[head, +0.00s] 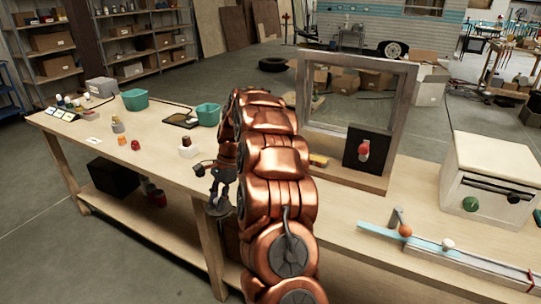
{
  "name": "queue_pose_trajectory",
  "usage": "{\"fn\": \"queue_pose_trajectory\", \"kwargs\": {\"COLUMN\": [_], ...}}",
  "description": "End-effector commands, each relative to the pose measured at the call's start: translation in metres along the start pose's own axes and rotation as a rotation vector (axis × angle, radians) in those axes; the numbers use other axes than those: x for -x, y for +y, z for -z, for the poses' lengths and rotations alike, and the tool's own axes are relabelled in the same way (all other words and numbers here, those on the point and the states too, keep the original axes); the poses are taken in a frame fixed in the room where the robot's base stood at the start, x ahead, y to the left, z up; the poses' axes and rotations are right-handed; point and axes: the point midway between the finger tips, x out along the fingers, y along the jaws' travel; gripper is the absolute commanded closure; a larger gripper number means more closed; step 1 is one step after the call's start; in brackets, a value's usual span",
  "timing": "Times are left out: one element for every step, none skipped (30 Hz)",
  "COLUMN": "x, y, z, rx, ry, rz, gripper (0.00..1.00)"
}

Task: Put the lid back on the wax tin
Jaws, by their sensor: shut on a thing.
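My gripper (219,196) hangs at the front edge of the workbench (165,157), to the left of my copper arm. It points down and is shut on a dark, round, flat thing, which looks like the lid (217,209). The lid is held roughly level, in front of the bench edge in the picture. I cannot pick out the wax tin for sure; it may be hidden behind my arm or be one of the small things on the bench. A small white block with a brown top (188,149) stands behind and left of my gripper.
Two teal bins (134,100) and a dark tray (180,120) stand farther back. Small orange and red things (135,145) sit left. A wooden frame (400,110) with a black panel stands right of my arm, then a rail (440,262) and a white box (490,180). The left bench front is clear.

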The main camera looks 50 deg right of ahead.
Motion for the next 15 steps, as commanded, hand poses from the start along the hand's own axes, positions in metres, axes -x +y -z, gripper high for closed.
{"fn": "queue_pose_trajectory", "kwargs": {"x": [0.022, 0.031, 0.043, 0.052, 0.06, 0.071, 0.08, 0.088, 0.099, 0.106, 0.112, 0.119, 0.124, 0.129, 0.135], "y": [0.006, 0.009, 0.013, 0.016, 0.02, 0.025, 0.029, 0.032, 0.037, 0.041, 0.044, 0.049, 0.052, 0.056, 0.059], "z": [0.012, 0.019, 0.029, 0.036, 0.044, 0.053, 0.059, 0.066, 0.073, 0.079, 0.085, 0.091, 0.095, 0.099, 0.104], "rx": [-0.12, -0.192, -0.288, -0.358, -0.431, -0.524, -0.591, -0.655, -0.738, -0.796, -0.85, -0.917, -0.962, -1.003, -1.05], "ry": [-0.001, 0.0, 0.0, 0.001, 0.0, -0.001, 0.0, 0.001, 0.001, 0.002, 0.003, 0.002, 0.002, 0.002, 0.002], "rz": [0.055, 0.086, 0.125, 0.156, 0.185, 0.22, 0.25, 0.279, 0.313, 0.337, 0.36, 0.384, 0.401, 0.418, 0.44], "gripper": [1.0, 1.0, 1.0, 1.0, 1.0, 1.0, 1.0, 1.0, 1.0, 1.0, 1.0, 1.0, 1.0, 1.0, 1.0]}}
